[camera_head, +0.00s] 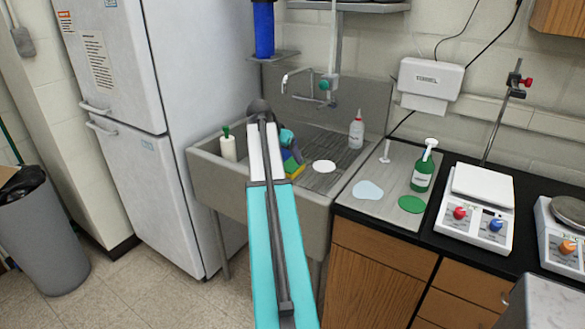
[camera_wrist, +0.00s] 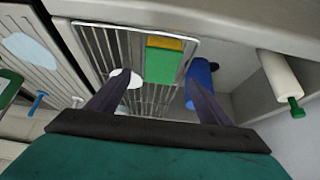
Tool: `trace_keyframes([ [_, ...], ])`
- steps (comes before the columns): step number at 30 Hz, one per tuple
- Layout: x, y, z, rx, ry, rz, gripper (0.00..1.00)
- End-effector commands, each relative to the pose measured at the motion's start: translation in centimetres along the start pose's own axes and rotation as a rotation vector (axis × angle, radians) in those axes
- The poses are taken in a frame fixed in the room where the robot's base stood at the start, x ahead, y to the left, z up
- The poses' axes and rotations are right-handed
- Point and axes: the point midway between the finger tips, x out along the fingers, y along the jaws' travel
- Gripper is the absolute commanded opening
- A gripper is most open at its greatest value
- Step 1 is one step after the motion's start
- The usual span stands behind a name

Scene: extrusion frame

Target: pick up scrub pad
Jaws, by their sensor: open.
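The scrub pad (camera_wrist: 162,66), a green block with a yellow layer along one side, lies in the sink on the wire rack in the wrist view. In the head view the green and yellow pad (camera_head: 291,167) shows in the sink just right of my arm, partly hidden. My gripper (camera_wrist: 158,80) is open, its two dark fingers apart, with the pad in view between and beyond their tips. Nothing is held. In the head view my arm hides most of the gripper.
A blue cylindrical thing (camera_wrist: 201,78) is close to the right finger. A white green-capped bottle (camera_wrist: 280,75) stands at the sink's side. A white disc (camera_wrist: 125,79) lies by the left finger. The sink walls (camera_head: 205,165) and faucet (camera_head: 299,82) bound the space.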

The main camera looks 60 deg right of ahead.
Motion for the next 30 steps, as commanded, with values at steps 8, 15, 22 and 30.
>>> trace_keyframes([
  [8, 2.4, 0.0, 0.0, 0.000, -0.001, 0.000, 0.73],
  [15, 2.6, 0.0, 0.0, 0.000, 0.000, 0.000, 0.73],
  [22, 2.7, 0.0, 0.0, 0.000, 0.000, 0.000, 0.73],
  [30, 4.4, -0.1, -0.1, 0.000, -0.002, 0.002, 0.73],
])
